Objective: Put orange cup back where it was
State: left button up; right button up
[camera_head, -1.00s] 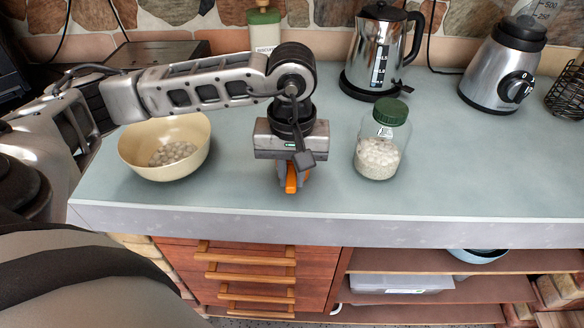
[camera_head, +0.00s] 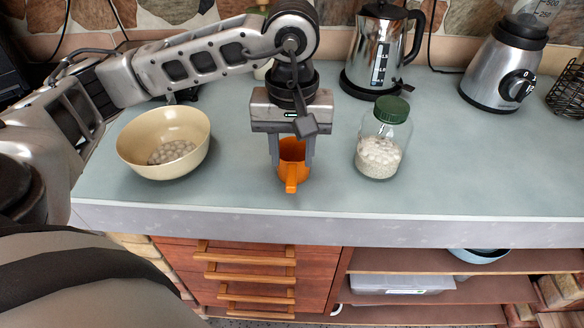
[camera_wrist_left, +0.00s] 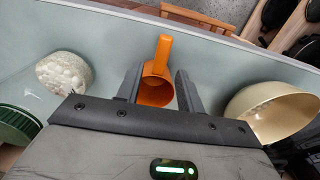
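The orange cup (camera_head: 293,172) stands on the counter between the bowl and the jar, its handle pointing to the front edge. It also shows in the left wrist view (camera_wrist_left: 155,90), with its open mouth towards the camera. My left gripper (camera_head: 291,163) is above the cup, pointing down. Its two fingers are spread, one on each side of the cup, with gaps visible beside it in the left wrist view (camera_wrist_left: 159,95). The fingers partly cover the cup's upper part in the head view. My right gripper is not in view.
A cream bowl (camera_head: 133,150) with pale round pieces stands left of the cup. A glass jar with a green lid (camera_head: 392,110) stands close on the right. A kettle (camera_head: 381,50) and a blender (camera_head: 500,75) stand behind. The counter (camera_head: 480,165) is clear at right.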

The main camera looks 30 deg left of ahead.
pick_arm(q)
notch_tip(320, 180, up, 7)
jog(key=shift+r, duration=0.15)
dwell(0.6)
